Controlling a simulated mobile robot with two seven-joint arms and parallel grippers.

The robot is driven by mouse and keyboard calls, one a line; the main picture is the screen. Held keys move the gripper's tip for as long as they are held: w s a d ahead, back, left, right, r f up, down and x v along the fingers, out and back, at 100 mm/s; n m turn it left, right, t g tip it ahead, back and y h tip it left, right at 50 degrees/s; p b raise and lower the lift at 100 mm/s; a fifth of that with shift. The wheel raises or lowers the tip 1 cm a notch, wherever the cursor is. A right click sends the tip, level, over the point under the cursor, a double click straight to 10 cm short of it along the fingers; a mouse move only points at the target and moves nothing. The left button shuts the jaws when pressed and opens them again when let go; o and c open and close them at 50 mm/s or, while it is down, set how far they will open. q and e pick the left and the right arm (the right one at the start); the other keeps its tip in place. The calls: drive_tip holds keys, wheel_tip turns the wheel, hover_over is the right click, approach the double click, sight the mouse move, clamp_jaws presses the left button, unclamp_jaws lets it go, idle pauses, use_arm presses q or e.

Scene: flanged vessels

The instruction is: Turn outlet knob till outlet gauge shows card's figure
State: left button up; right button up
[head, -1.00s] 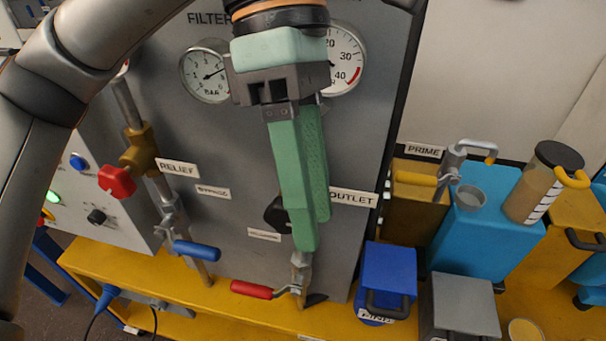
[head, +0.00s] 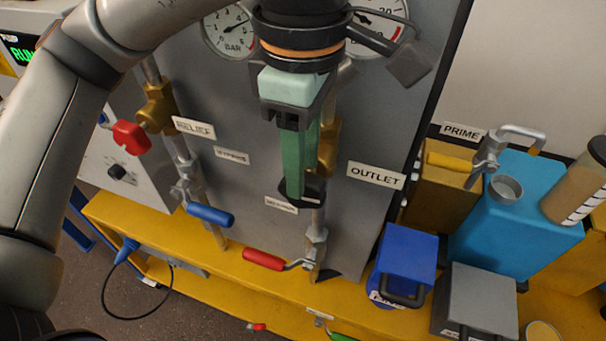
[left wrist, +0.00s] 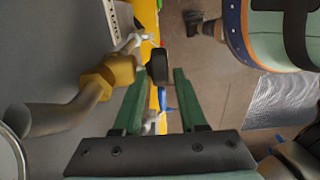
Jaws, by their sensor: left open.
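The black outlet knob (head: 313,190) sits on a brass valve (head: 328,147) left of the OUTLET label (head: 376,175). My left gripper (head: 298,182) points down at the knob and partly hides it. In the left wrist view the black knob (left wrist: 158,67) shows between the tips of the open green fingers (left wrist: 157,88); contact cannot be told. A gauge (head: 379,30) with 20 and 30 on its dial is at the top, partly hidden by my wrist. Another gauge (head: 230,32) marked BAR is to its left. I cannot make out the card's figure. My right gripper is out of view.
A red relief knob (head: 131,137), a blue lever (head: 210,215) and a red lever (head: 263,260) stick out near the panel. Blue and grey cans stand on the yellow bench (head: 190,262) at right. A black cable hangs at lower left.

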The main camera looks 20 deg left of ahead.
use_arm(q)
drive_tip(key=shift+f, duration=1.3)
drive_tip(key=shift+c, duration=0.3)
clamp_jaws()
